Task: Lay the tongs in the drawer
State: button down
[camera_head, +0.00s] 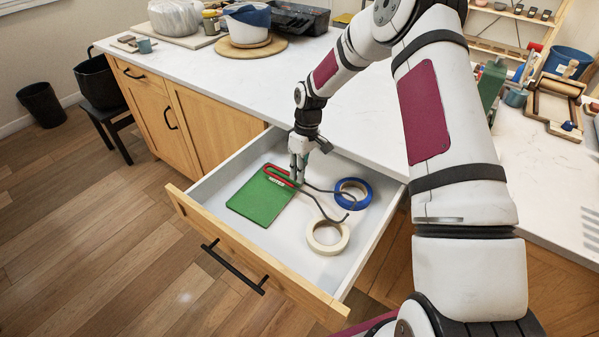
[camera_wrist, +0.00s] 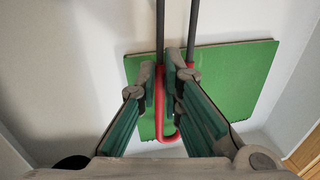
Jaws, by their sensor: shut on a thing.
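The drawer (camera_head: 232,184) is pulled open, with a white inside and a wooden front. My gripper (camera_head: 299,178) reaches down into it. The tongs have a red U-shaped handle and dark grey arms (camera_head: 318,201). In the wrist view my gripper (camera_wrist: 167,85) is shut on the tongs' red handle (camera_wrist: 159,105), with one finger on each side. The tongs' arms stretch away toward the tape rolls in the drawer. I cannot tell whether the tongs touch the things under them.
In the drawer lie a green notebook (camera_head: 262,203) under the red handle, a blue tape roll (camera_head: 365,188) and a cream tape roll (camera_head: 339,243). The white countertop (camera_head: 225,77) borders the drawer behind. Bare drawer floor shows between these items.

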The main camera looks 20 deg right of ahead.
jog(key=shift+f, duration=0.15)
jog(key=shift+f, duration=0.15)
jog(key=c, duration=1.7)
grip_release()
